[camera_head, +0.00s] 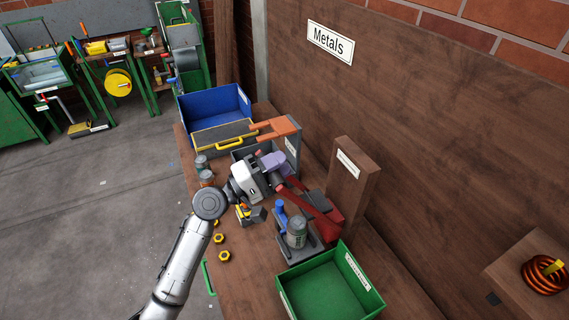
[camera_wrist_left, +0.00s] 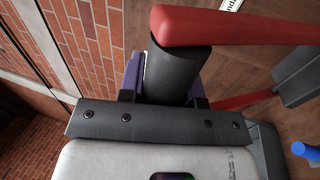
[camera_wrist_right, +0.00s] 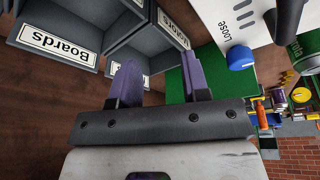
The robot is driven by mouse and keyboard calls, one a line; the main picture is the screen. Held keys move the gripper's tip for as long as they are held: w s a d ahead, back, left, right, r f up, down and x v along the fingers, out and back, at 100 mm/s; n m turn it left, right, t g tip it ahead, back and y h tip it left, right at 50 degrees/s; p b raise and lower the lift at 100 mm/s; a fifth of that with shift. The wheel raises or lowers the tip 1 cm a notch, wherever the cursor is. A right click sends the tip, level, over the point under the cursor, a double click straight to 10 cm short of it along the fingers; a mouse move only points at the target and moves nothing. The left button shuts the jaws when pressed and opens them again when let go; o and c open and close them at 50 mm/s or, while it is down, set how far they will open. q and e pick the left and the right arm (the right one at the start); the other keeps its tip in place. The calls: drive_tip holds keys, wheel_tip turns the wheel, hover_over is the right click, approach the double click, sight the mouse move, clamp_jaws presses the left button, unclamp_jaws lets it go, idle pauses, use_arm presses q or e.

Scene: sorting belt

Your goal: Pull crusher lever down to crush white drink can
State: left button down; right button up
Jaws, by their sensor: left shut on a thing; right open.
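The crusher stands on the wooden bench, with red lever arms (camera_head: 318,207) and a grey base (camera_head: 292,255). A pale can with a greenish band (camera_head: 296,232) stands upright on it beside a blue part (camera_head: 281,212). My left gripper (camera_head: 275,163), with purple fingers, is at the lever's raised end, up and left of the can. In the left wrist view, its fingers (camera_wrist_left: 166,88) are shut around the lever's black handle (camera_wrist_left: 175,75), beside a red lever bar (camera_wrist_left: 235,25). My right gripper (camera_wrist_right: 158,85) is open and empty, away from the crusher; it is outside the head view.
A green bin (camera_head: 289,293) stands in front of the crusher, and a blue bin (camera_head: 183,107) at the back left. A wooden post (camera_head: 352,185) rises right of the crusher. Cans (camera_head: 201,163) and brass nuts (camera_head: 224,256) lie along the bench's left side.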

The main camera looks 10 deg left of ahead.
drive_tip(key=shift+a+r, duration=0.1)
drive_tip(key=shift+c, duration=0.3)
